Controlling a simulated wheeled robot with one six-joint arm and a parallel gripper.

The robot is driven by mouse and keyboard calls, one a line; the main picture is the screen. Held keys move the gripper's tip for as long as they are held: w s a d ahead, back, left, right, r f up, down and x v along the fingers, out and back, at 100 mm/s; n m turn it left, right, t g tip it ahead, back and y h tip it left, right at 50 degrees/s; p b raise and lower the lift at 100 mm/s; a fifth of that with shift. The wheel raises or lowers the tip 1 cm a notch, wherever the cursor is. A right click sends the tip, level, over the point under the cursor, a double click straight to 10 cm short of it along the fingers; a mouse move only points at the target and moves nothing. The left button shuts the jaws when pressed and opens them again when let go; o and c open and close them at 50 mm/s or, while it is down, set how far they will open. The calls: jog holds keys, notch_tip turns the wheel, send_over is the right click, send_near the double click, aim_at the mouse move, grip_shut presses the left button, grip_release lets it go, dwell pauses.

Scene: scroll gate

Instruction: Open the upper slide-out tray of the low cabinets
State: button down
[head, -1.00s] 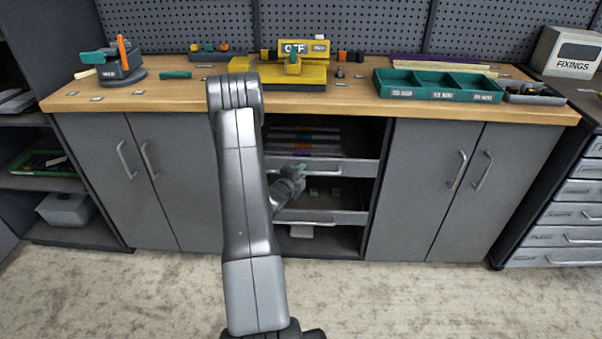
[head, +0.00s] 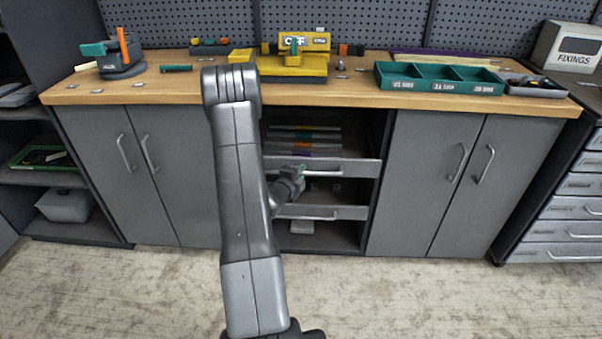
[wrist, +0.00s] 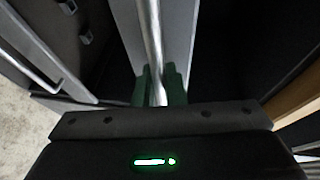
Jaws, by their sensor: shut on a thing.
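The upper slide-out tray (head: 357,168) is in the open middle bay of the low cabinets, with a grey front and a bar handle (head: 328,173). In the head view my gripper (head: 299,169) is at the left part of that handle, partly hidden by my arm. In the wrist view my gripper's green fingers (wrist: 160,88) are shut around the metal handle bar (wrist: 152,40). The tray front stands slightly forward of the bay. Several flat items with coloured edges show behind the tray front.
A lower tray (head: 348,213) with its own handle sits beneath. Closed cabinet doors flank the bay, left (head: 170,170) and right (head: 425,165). The wooden worktop (head: 345,92) above carries a green divided box (head: 433,71). The floor (head: 400,295) in front is clear.

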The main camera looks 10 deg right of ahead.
jog(key=s+a+b, duration=0.3)
jog(key=s+b, duration=0.3)
jog(key=s, duration=0.5)
jog(key=s+a+b, duration=0.3)
jog(key=s+b, duration=0.3)
jog(key=s, duration=0.5)
jog(key=shift+a+b, duration=0.2)
jog(key=shift+b, duration=0.1)
jog(key=shift+s, duration=0.1)
jog(key=c, duration=1.8)
grip_release()
jog(key=shift+o, duration=0.2)
jog(key=p+v, duration=0.1)
jog(key=v, duration=1.2)
jog(key=shift+s+a+p, duration=0.25)
jog(key=shift+a+p, duration=0.05)
jog(key=b+x, duration=0.1)
jog(key=x, duration=1.1)
jog(key=shift+w+d, duration=0.25)
jog(key=shift+w, duration=0.05)
